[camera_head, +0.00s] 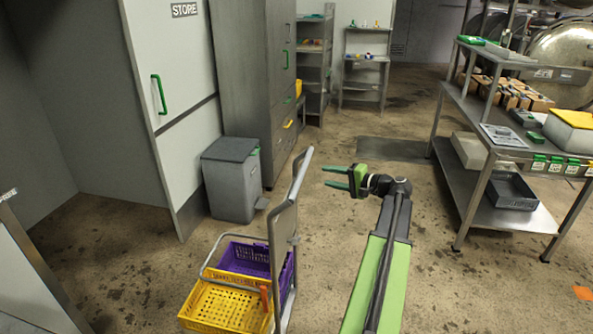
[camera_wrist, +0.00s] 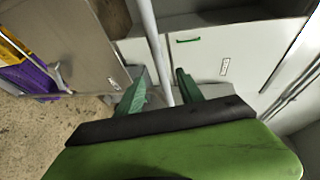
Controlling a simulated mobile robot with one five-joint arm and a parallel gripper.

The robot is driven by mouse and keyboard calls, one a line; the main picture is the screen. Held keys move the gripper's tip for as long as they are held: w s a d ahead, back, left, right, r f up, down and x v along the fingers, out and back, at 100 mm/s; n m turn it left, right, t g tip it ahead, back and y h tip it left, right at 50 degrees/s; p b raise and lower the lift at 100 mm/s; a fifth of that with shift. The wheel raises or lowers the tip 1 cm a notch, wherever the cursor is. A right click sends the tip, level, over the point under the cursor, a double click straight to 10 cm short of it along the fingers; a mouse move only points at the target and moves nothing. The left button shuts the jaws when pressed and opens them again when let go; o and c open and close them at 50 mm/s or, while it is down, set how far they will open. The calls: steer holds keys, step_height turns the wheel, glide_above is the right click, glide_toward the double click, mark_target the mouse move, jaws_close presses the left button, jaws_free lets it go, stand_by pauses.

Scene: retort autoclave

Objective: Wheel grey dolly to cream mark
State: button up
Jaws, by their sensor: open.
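The grey dolly (camera_head: 285,219) stands upright at the lower centre of the head view, its tall handle panel facing my arm. It carries a yellow crate and a purple crate. My gripper (camera_head: 328,177) is open just right of the panel's upper part, its green fingers pointing left at it. In the wrist view, a light grey upright tube (camera_wrist: 149,35) of the dolly's handle frame runs between the two spread fingers. I cannot tell whether either finger touches it. The lower end of the tube is hidden behind my gripper. I see no cream mark in either view.
A grey bin (camera_head: 231,181) stands behind the dolly beside the store cabinet (camera_head: 178,75). A metal workbench (camera_head: 478,130) with a lower shelf stands at the right. An orange floor mark (camera_head: 583,293) lies at the lower right. The floor between dolly and bench is clear except for my arm.

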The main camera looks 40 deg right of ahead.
steer(key=b+x, duration=0.2)
steer(key=x, duration=1.3)
steer(key=shift+w+d+f+b, duration=0.25)
steer(key=shift+b, duration=0.05)
steer(key=shift+c, duration=0.4)
jaws_close()
steer(key=shift+s, duration=0.1)
